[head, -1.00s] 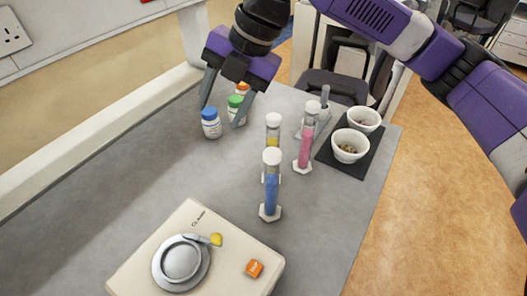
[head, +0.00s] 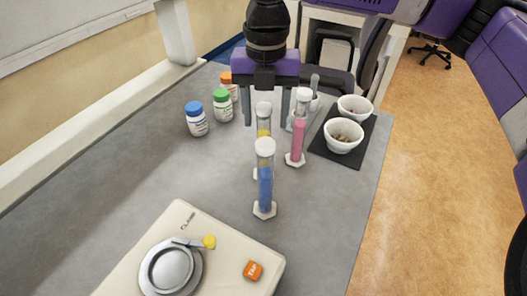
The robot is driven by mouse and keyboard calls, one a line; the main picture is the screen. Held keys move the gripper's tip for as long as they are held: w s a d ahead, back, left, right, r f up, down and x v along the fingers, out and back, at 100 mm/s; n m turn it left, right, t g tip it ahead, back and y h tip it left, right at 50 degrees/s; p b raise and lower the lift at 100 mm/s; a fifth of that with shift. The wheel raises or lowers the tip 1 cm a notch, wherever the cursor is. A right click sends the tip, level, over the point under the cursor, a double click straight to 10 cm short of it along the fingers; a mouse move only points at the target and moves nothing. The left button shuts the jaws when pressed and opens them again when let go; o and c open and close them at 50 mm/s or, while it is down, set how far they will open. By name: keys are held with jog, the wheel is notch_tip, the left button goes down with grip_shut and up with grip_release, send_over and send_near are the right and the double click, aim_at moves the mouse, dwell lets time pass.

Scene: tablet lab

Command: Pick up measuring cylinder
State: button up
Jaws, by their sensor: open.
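Three measuring cylinders with white caps and white bases stand upright on the grey table. The one with blue liquid (head: 265,187) is nearest. The one with yellow liquid (head: 263,120) stands behind it and is partly hidden by it. The one with pink liquid (head: 298,140) stands to the right. My gripper (head: 266,122) points down behind the cylinders as seen from the head, its two fingers apart. The yellow cylinder's top shows between the fingers, and the right finger is close to the pink cylinder. I cannot tell whether anything touches.
Bottles with blue (head: 197,122), green (head: 223,106) and orange (head: 229,84) caps stand to the left. Two white bowls (head: 343,137) sit on a black mat (head: 327,158) at right. A balance (head: 220,262) fills the front. The left of the grey table (head: 120,190) is clear.

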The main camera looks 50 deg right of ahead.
aim_at(263, 131)
jog(key=f, duration=0.4)
jog(key=shift+w+a+f, duration=0.1)
jog(key=shift+a+f, duration=0.1)
grip_shut()
dwell(1.2)
